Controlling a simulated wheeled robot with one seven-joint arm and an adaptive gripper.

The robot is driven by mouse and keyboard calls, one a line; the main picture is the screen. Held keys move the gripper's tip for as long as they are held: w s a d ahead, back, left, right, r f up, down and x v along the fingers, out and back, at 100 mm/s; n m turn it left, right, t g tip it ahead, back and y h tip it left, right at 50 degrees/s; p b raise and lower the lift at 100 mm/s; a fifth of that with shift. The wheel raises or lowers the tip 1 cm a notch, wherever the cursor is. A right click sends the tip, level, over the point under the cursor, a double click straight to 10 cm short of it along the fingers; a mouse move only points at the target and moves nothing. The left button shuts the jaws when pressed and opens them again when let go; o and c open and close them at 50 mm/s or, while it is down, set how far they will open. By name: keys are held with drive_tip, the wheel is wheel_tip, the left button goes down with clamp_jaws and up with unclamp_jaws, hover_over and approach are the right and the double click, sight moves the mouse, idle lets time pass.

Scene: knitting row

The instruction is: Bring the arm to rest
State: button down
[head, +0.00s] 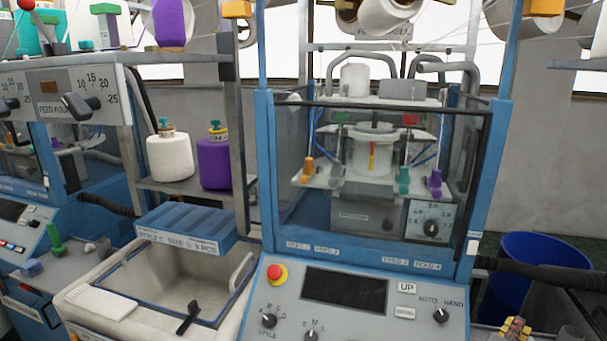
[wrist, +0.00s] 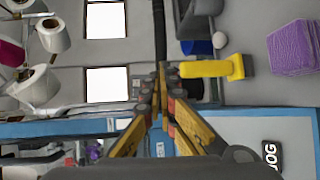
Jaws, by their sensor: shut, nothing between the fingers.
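My gripper (wrist: 160,78) is in the middle of the wrist view, its yellow fingers drawn together with nothing between the tips. In the head view, a small yellow and red part at the bottom right edge looks like my gripper (head: 517,328); the rest of the arm is out of view. It is to the right of the machine's control panel (head: 350,310). I cannot tell its exact distance from the panel.
The blue-framed knitting machine (head: 264,180) fills the middle, with a red stop button (head: 277,273). A beige bin (head: 85,290) is left. A blue tub (head: 535,270) stands at the right. In the wrist view, a yellow handle-like part (wrist: 208,68) shows near the fingertips.

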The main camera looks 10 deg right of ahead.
drive_tip(key=s+f+m+g+y, duration=0.2)
drive_tip(key=s+f+m+g, duration=0.2)
drive_tip(key=s, duration=0.2)
drive_tip(key=s+a+f+m+y+p, duration=0.2)
drive_tip(key=a+f+y, duration=0.25)
drive_tip(key=a, duration=0.55)
drive_tip(key=w+a+r+y+p, duration=0.1)
drive_tip(key=a+r+y, duration=0.3)
drive_tip(key=a, duration=0.5)
drive_tip(key=w+a+r+t+y+p, duration=0.1)
drive_tip(key=w+a+r+y+p, duration=0.1)
drive_tip(key=a, duration=0.8)
wheel_tip(320, 180, up, 2)
drive_tip(key=shift+a+r+y, duration=0.1)
drive_tip(key=shift+a+y, duration=0.15)
drive_tip(key=shift+y, duration=0.6)
drive_tip(key=shift+w, duration=0.1)
